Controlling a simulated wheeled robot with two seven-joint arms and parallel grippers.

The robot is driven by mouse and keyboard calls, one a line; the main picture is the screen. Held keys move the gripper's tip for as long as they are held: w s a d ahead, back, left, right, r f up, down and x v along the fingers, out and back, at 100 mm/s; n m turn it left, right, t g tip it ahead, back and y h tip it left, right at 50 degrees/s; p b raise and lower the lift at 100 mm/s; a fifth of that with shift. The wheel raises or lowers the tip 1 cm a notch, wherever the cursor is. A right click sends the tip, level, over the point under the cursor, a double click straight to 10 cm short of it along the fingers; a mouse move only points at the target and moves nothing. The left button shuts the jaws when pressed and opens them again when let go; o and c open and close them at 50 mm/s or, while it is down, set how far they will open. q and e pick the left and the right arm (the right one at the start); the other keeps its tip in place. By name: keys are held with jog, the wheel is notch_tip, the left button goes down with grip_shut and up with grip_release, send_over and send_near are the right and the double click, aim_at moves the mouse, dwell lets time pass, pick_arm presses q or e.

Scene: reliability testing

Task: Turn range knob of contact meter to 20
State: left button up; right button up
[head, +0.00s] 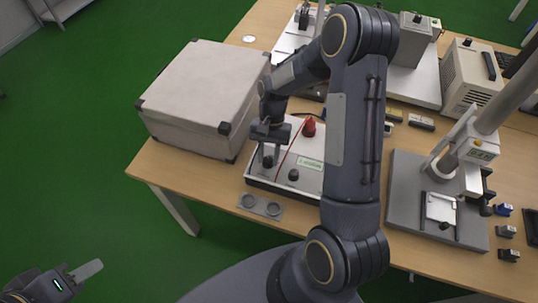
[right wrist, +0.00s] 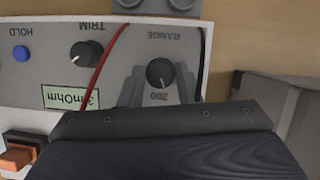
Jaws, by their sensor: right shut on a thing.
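The contact meter (head: 312,180) is a white, low box on the wooden table, partly hidden behind my right arm. Its black range knob (right wrist: 160,73) sits between the grey fingers of my right gripper (right wrist: 160,88), which is shut on it. The labels appear upside down in the right wrist view, with "200" just below the knob; I cannot read the pointer's exact setting. In the head view my right gripper (head: 268,152) points down at the meter's left part. My left gripper (head: 82,275) is at the lower left over the floor, away from the table; its opening is unclear.
A black trim knob (right wrist: 85,54), a blue hold button (right wrist: 22,54) and a red cable (right wrist: 104,62) are close by. A large pale case (head: 205,95) stands left of the meter. A grey plate with two rings (head: 260,206) lies in front. A test stand (head: 405,210) is at the right.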

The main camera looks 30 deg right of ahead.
jog(key=n+h, duration=0.1)
jog(key=n, duration=0.2)
jog(key=shift+w+a+n+g+b, duration=0.1)
jog(key=shift+n+g+b, duration=0.2)
jog(key=shift+b, duration=0.05)
jog(key=shift+a+n+h, duration=0.1)
jog(key=shift+n+h, duration=0.6)
jog(key=shift+n, duration=1.1)
jog(key=shift+b, duration=0.3)
jog(key=o, duration=1)
jog(key=shift+g, duration=0.3)
jog(key=v, duration=0.7)
jog(key=shift+w+r+b, duration=0.1)
jog(key=shift+r+b, duration=0.25)
jog(key=shift+r, duration=0.1)
